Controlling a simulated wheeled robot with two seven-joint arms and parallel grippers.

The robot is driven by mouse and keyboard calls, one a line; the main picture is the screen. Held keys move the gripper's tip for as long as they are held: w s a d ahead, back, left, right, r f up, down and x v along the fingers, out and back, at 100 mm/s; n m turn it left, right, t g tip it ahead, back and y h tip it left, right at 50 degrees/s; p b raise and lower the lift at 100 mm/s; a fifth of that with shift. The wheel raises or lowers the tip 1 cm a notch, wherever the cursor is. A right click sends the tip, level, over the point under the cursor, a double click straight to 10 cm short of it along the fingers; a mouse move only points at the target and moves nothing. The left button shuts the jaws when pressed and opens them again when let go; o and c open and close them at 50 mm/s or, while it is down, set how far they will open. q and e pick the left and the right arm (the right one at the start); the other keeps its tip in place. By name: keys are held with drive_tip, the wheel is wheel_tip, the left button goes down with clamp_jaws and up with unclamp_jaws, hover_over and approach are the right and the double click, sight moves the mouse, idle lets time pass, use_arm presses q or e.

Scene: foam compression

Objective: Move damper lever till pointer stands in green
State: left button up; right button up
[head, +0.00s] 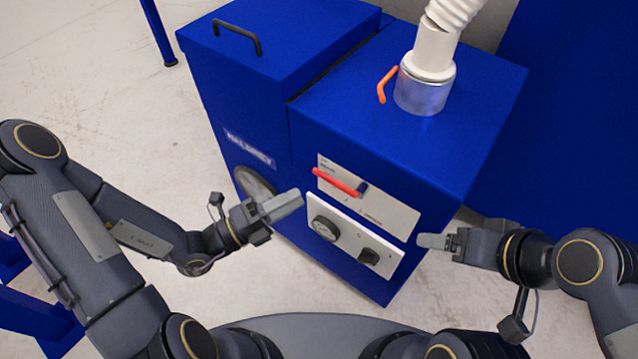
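An orange lever (387,86) stands beside the silver duct collar (422,95) on top of the blue machine. A red lever (337,182) sticks out from a white marked plate (385,208) on the machine's front. Below it, a white panel holds a round dial (325,229); its pointer and any green zone are too small to read. My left gripper (284,206) looks shut and empty, left of the dial and below the red lever's tip. My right gripper (433,241) looks shut and empty, just right of the white panel. Neither gripper visibly touches a lever.
A black knob or switch (369,256) sits right of the dial. A white ribbed hose (452,14) rises from the collar. The blue cabinet at left has a black handle (237,37) and a round grey part (254,186) low on its front. Pale floor is clear at left.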

sight(335, 183)
use_arm(q)
drive_tip(key=w+d+n+b, duration=0.1)
drive_tip(key=w+d, duration=0.3)
drive_tip(key=d, duration=0.2)
drive_tip(key=shift+w+d+r+t, duration=0.2)
drive_tip(key=shift+w+r+t, duration=0.1)
drive_tip(key=shift+t, duration=0.1)
drive_tip(key=shift+c, duration=0.2)
clamp_jaws()
